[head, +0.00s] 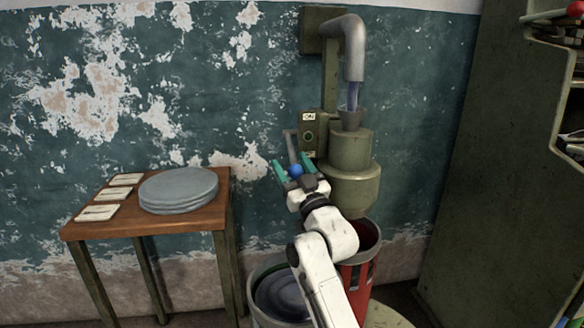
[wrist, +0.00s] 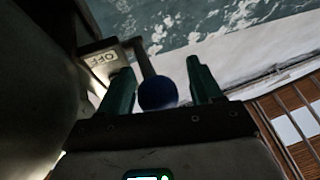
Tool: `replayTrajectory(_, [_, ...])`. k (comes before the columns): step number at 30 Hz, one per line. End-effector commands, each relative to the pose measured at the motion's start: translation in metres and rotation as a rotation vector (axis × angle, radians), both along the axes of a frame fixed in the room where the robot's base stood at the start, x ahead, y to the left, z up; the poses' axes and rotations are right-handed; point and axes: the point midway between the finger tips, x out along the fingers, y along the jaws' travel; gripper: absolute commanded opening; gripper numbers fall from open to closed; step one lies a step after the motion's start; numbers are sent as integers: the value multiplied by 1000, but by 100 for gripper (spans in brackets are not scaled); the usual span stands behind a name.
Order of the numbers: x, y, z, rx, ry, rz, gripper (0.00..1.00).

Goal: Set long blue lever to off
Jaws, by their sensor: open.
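The long lever has a grey shaft (head: 290,146) and a blue ball knob (head: 295,171). It sits at the left side of a small control box (head: 309,134) on the olive machine. In the head view the knob end is lower than the shaft's upper end. An ON label (head: 309,117) is at the box's top; an OFF label (wrist: 104,57) shows in the wrist view beside the shaft. My gripper (head: 294,167) is open, its green fingers on either side of the blue knob (wrist: 157,93), with gaps visible in the wrist view. I cannot tell the lever's exact setting.
The olive machine (head: 350,185) with its funnel and grey pipe (head: 354,55) stands right of my gripper. A red bin (head: 357,275) and a grey barrel (head: 257,302) are below. A wooden table (head: 130,219) with grey plates (head: 178,187) and cards is at left.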

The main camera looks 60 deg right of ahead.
Motion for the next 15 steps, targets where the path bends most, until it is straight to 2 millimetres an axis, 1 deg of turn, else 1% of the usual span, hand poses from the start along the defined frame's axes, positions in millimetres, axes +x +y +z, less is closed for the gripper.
replayTrajectory(5, [-3, 0, -1, -1, -1, -3, 64])
replayTrajectory(8, [-10, 4, -6, 0, 0, -2, 64])
replayTrajectory(11, [-22, 11, -13, 1, 0, -3, 64])
replayTrajectory(15, [-44, 24, -27, 1, -1, -4, 64])
